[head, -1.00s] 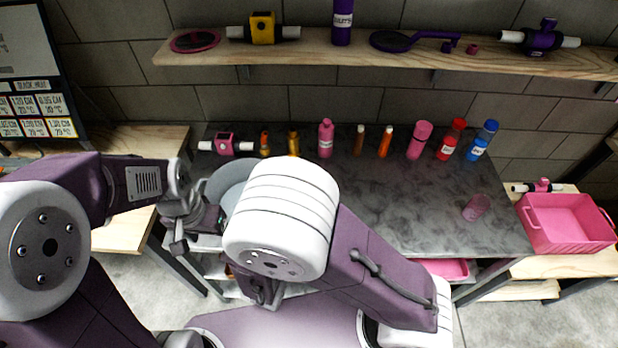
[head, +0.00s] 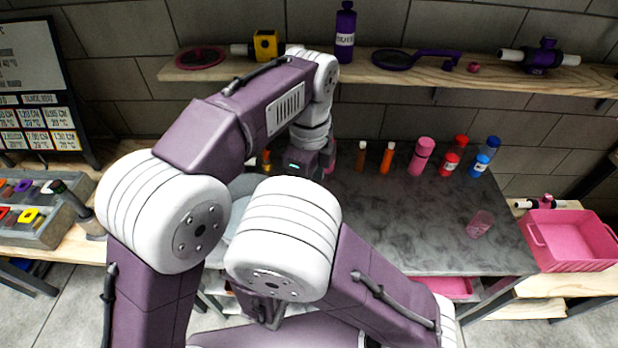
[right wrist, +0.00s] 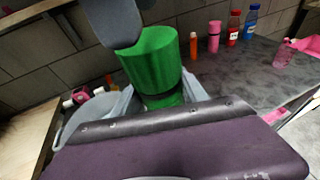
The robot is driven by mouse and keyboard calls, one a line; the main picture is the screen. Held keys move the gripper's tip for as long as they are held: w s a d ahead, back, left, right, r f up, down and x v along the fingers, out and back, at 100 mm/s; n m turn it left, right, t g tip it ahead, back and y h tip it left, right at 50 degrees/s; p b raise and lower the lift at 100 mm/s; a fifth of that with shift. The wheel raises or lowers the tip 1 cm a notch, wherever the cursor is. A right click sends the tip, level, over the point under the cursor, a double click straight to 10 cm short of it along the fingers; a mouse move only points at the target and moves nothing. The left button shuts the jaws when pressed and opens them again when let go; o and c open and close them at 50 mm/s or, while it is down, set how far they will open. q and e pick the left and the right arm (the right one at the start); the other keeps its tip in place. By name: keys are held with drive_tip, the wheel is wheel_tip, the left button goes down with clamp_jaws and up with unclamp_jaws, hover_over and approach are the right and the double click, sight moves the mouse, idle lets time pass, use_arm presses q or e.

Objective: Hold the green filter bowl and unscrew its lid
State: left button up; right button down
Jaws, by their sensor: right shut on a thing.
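The green filter bowl (right wrist: 152,62) is upright or slightly tilted in the right wrist view, between the grey fingers of my right gripper (right wrist: 160,98), which is shut on it. I cannot make out a separate lid on it. A dark grey rounded part hangs in front of its upper left edge; I cannot tell what it is. In the head view, my arm hides the bowl and my right gripper. My left gripper (head: 308,160) is over the back of the table beside a pink bottle (head: 332,157), which it partly hides. Its fingertips do not show clearly.
A grey basin (head: 240,187) is partly hidden behind my arms. Orange, pink, red and blue bottles stand along the table's back. A pink cup (head: 480,224) is at the right, with a pink crate (head: 570,240) beyond. The table's (head: 400,215) middle is clear.

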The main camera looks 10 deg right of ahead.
use_arm(q)
wheel_tip(320, 180, down, 6)
drive_tip(key=shift+f, duration=0.15)
drive_tip(key=c, duration=1.5)
drive_tip(key=shift+o, duration=0.2)
drive_tip(key=n, duration=0.3)
drive_tip(key=o, duration=1.5)
drive_tip(key=shift+o, duration=0.2)
